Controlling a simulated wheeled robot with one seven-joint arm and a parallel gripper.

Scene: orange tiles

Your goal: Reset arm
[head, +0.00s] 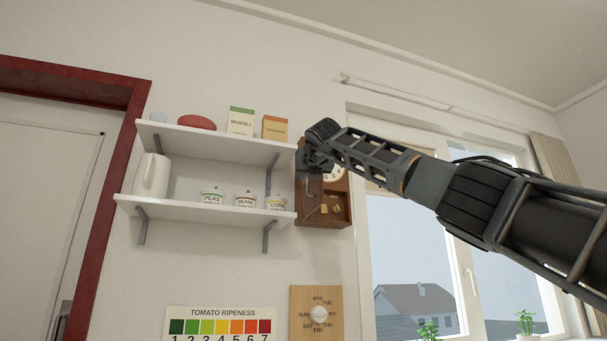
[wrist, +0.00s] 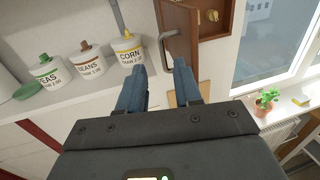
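My gripper (wrist: 160,72) shows in the wrist view with its two blue fingers apart and nothing visible between them. In the head view my arm reaches in from the right, and my gripper (head: 311,168) is in front of the left side of a brown wooden wall clock (head: 343,212). The arm's end hides part of the clock, and the fingers are too small to make out there. In the wrist view the clock's wooden case (wrist: 212,28) is just beyond the fingertips, with a grey hooked handle (wrist: 166,36) near them. I cannot tell whether anything touches.
The lower shelf (head: 170,207) holds canisters, including the corn canister (wrist: 127,50), close left of my fingers. The upper shelf (head: 215,141) holds boxes and a red bowl (head: 197,122). A window (head: 415,255) and potted plant (wrist: 266,100) are right. Wall below the shelves carries two boards.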

